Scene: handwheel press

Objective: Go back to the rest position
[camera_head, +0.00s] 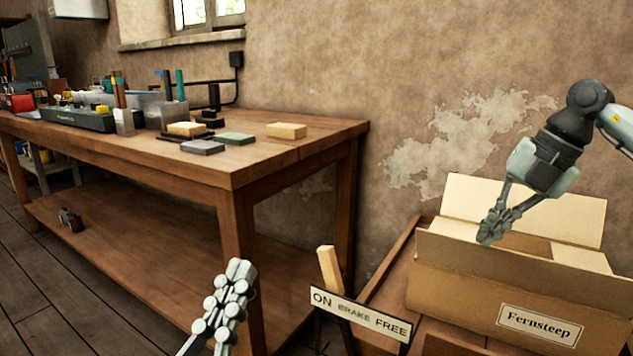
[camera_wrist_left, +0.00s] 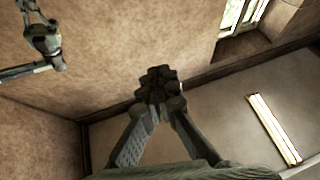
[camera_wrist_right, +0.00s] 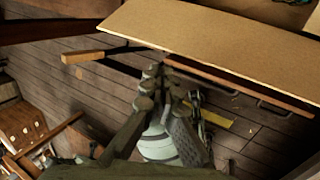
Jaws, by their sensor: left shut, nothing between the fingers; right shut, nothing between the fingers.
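My left gripper (camera_head: 240,275) points upward at the lower middle of the head view, in front of the wooden workbench. It is shut and empty. In the left wrist view its closed fingers (camera_wrist_left: 160,85) have the wall and ceiling behind them. My right gripper (camera_head: 490,235) is at the right of the head view, pointing down at the open cardboard box. It is shut and empty. In the right wrist view its closed fingers (camera_wrist_right: 163,82) are beside a cardboard flap (camera_wrist_right: 230,45). I cannot tell whether they touch the box.
The cardboard box (camera_head: 470,290) labelled Fernsteep stands open at the right. A brake lever (camera_head: 329,268) with an ON/FREE sign (camera_head: 360,314) stands between it and my left gripper. The workbench (camera_head: 260,167) holds blocks and tools. Floor at the left (camera_head: 50,275) is clear.

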